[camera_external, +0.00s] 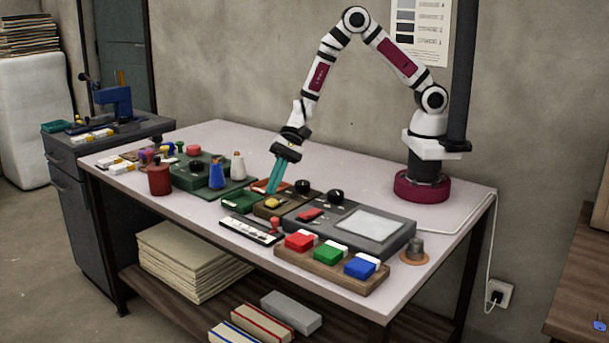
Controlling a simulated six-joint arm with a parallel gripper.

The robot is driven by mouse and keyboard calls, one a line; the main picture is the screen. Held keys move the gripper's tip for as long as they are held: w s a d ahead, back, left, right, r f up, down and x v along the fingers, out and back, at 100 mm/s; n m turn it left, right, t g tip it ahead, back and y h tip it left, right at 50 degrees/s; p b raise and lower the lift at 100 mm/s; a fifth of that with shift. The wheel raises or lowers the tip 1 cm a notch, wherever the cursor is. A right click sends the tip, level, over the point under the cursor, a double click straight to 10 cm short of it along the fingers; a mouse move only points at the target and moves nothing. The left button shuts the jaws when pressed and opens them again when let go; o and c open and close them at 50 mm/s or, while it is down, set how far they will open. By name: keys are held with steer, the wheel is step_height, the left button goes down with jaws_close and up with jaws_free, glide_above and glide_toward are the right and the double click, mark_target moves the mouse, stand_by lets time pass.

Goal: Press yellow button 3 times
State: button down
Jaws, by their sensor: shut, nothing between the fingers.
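The yellow button (274,203) sits on a small brown box (263,211) near the middle of the table. My gripper (270,191) points down with its teal fingers shut and empty. In the picture its fingertips are just above and behind the yellow button. I cannot tell whether they touch anything there.
A red-topped pad (262,187), a green box (242,202) and a grey console (365,224) with black knobs crowd around the button. Red, green and blue blocks (327,254) stand in front on a wooden tray (300,262). Bottles and a dark red jar (159,180) stand left. The back of the table is clear.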

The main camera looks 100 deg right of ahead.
steer(key=shift+f, duration=0.1)
steer(key=shift+f, duration=0.3)
steer(key=shift+f, duration=0.5)
stand_by(0.5)
steer(key=shift+r, duration=0.95)
steer(key=shift+r, duration=2.5)
stand_by(0.6)
